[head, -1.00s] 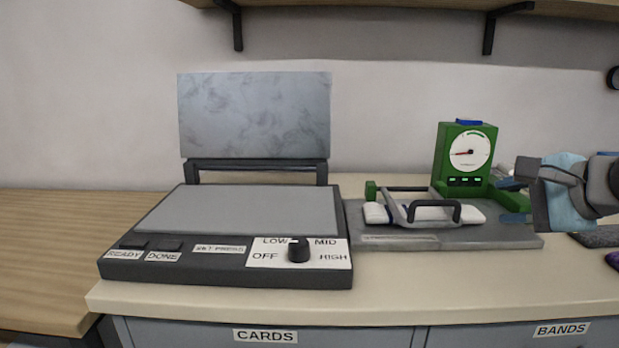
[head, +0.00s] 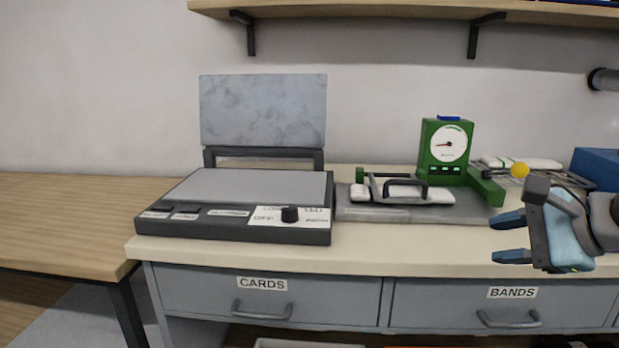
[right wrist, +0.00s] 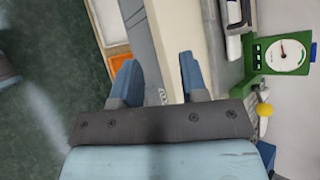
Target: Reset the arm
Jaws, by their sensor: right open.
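My right gripper (head: 511,238) is at the right of the head view, in front of the counter's right part. Its two blue fingers point left and are apart with nothing between them. In the right wrist view the fingers (right wrist: 158,82) are also spread and empty, with the counter edge and drawer front beyond them.
A press (head: 240,215) with its lid up stands on the counter (head: 400,259). Right of it are a grey fixture (head: 385,214) with a black handle and a green dial gauge (head: 446,150). Drawers marked CARDS (head: 262,284) and BANDS (head: 512,293) are shut. A yellow ball (head: 520,170) shows behind.

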